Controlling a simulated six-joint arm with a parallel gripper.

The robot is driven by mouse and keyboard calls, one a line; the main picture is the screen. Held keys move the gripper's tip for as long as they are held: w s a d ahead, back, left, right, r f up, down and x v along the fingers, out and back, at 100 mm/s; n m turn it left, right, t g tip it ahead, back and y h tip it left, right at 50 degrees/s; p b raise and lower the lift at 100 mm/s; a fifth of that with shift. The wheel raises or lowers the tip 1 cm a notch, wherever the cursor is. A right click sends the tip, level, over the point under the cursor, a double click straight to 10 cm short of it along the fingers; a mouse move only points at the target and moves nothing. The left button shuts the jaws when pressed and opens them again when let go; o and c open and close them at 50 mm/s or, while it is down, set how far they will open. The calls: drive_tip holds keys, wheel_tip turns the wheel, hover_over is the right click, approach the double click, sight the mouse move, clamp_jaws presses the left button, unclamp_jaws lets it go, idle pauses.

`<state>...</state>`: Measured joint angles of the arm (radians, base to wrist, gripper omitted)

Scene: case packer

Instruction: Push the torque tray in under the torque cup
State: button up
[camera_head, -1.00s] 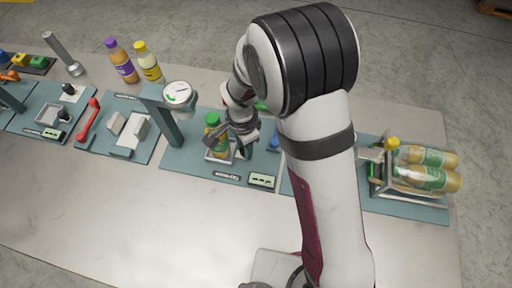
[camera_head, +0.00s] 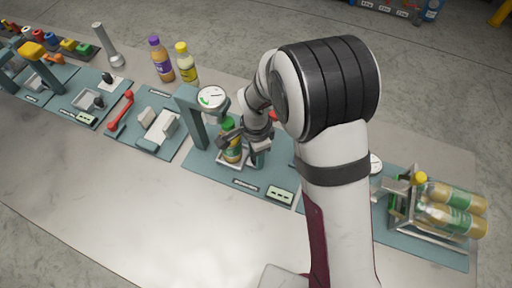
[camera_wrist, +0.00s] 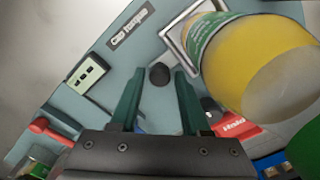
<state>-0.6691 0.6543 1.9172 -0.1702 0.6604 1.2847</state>
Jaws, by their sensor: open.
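A bottle (camera_head: 231,150) with yellow contents, a green label and a green cap stands upright on the torque tray (camera_head: 236,164), a small metal-rimmed holder on a teal plate. The torque cup (camera_head: 213,112) is under a round dial on a post, up and left of the bottle. My gripper (camera_head: 246,145) is open at the bottle's right side. In the wrist view, a black knob (camera_wrist: 159,74) lies between and just beyond my fingertips (camera_wrist: 159,72). The tray's metal rim (camera_wrist: 168,38) and the bottle (camera_wrist: 255,65) are beside it. I cannot tell if the fingers touch the knob.
A small display (camera_head: 280,194) sits on the plate's front edge. A red Hold label (camera_wrist: 235,130) is near my right finger. A purple bottle (camera_head: 161,60) and a yellow one (camera_head: 186,62) stand behind. A rack of bottles (camera_head: 402,215) is at right. The front table (camera_head: 130,205) is clear.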

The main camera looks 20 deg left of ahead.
wheel_tip(320, 180, up, 16)
drive_tip(key=shift+f, duration=0.2)
drive_tip(key=shift+o, duration=0.5)
drive_tip(key=shift+d, duration=0.1)
drive_tip(key=shift+o, duration=0.9)
drive_tip(key=w+d+f+g+y, duration=0.1)
drive_tip(key=w+d+g+y, duration=0.1)
drive_tip(key=w+d+g, duration=0.1)
drive_tip(key=shift+w+d+f+y, duration=0.25)
drive_tip(key=shift+w+d+y, duration=0.15)
drive_tip(key=shift+w+d, duration=0.4)
drive_tip(key=x, duration=1.5)
drive_tip(key=shift+s+a+f, duration=0.1)
drive_tip(key=shift+a+f, duration=0.15)
clamp_jaws()
